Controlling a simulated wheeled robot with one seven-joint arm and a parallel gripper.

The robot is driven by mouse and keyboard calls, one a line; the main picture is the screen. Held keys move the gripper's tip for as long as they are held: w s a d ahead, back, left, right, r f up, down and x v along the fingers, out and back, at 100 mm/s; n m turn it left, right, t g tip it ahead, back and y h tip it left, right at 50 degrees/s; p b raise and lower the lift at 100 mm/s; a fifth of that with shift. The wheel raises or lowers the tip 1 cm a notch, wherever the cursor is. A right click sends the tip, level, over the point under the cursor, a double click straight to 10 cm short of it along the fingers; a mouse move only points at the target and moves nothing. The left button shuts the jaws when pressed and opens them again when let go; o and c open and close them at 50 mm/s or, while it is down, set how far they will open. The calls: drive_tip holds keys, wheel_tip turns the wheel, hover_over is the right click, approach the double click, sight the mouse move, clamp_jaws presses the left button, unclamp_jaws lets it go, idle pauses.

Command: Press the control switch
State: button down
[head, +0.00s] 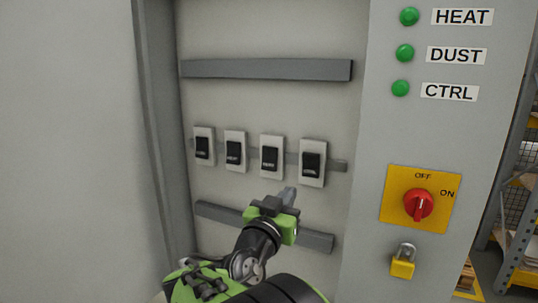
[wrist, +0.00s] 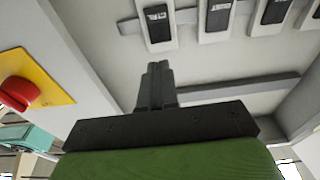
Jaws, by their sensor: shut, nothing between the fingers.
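Several white switches with black rockers sit in a row on a grey rail inside the cabinet. In the head view they run from the leftmost switch (head: 204,146) to the rightmost switch (head: 313,162). Their small labels are too small to read surely, so I cannot tell which is the control switch. My gripper (head: 289,193) is shut and empty, below the two right-hand switches and apart from them. In the wrist view the closed fingers (wrist: 157,72) point towards the rail, just below the rightmost switch (wrist: 157,22), which shows there at upper left.
Grey bars cross the panel above (head: 266,69) and below (head: 215,213) the switches. To the right are green lamps labelled HEAT, DUST and CTRL (head: 400,88), a red rotary knob (head: 418,204) on a yellow plate and a yellow padlock (head: 403,266). A cabinet wall stands at left.

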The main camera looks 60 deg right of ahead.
drive_tip(key=p, duration=0.7)
approach(311, 159)
drive_tip(key=d, duration=0.3)
drive_tip(key=d+r, duration=0.1)
drive_tip(key=d, duration=0.1)
drive_tip(key=shift+w+d, duration=0.35)
drive_tip(key=shift+w, duration=0.05)
drive_tip(key=shift+w+d+f, duration=0.1)
drive_tip(key=shift+d, duration=0.4)
drive_tip(key=shift+d+r+p, duration=0.15)
drive_tip(key=shift+r+p, duration=0.15)
drive_tip(key=shift+p, duration=0.4)
drive_tip(key=shift+f, duration=0.15)
drive_tip(key=shift+d, duration=0.1)
drive_tip(key=shift+w, duration=0.1)
